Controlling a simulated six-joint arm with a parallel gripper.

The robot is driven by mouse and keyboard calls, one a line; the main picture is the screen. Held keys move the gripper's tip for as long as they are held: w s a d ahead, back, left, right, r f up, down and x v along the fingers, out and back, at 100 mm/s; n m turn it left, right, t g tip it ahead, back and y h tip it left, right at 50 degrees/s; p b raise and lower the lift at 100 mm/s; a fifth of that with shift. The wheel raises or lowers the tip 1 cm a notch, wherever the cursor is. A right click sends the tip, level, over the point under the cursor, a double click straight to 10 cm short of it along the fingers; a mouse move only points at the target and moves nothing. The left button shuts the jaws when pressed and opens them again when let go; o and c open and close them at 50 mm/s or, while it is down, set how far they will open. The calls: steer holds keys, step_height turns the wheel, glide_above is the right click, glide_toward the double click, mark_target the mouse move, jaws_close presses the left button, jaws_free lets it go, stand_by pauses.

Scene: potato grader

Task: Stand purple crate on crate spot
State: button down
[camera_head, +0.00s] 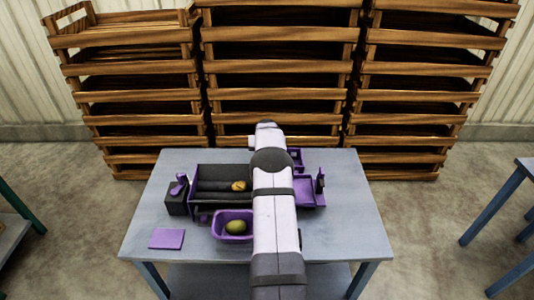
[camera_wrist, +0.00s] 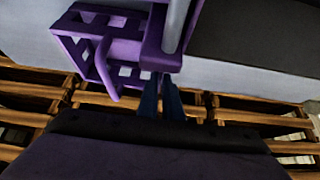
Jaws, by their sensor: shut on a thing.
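A purple crate (camera_head: 218,235) stands upright on the table in the head view, left of my arm, with one olive-coloured potato (camera_head: 236,226) in it. A flat purple square (camera_head: 167,239), apparently the crate spot, lies bare on the table to its left. In the head view my arm hides my gripper. In the wrist view my gripper (camera_wrist: 160,92) has its blue fingers close together, with their tips at a purple part (camera_wrist: 160,62) beside a grey rod. What exactly lies between the tips is hard to see. The crate is apart from my gripper.
The grader's dark bed (camera_head: 222,172) stands behind the crate, with a tan potato (camera_head: 239,185) on it. A dark box (camera_head: 177,202) with a purple top part stands at its left. Purple lattice (camera_wrist: 90,45) shows in the wrist view. Wooden racks (camera_head: 280,75) stand behind the table.

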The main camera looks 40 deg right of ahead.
stand_by(0.3)
steer(key=c, duration=1.8)
jaws_free()
steer(key=shift+c, duration=0.2)
step_height(320, 180, up, 9)
steer(key=p, duration=0.5)
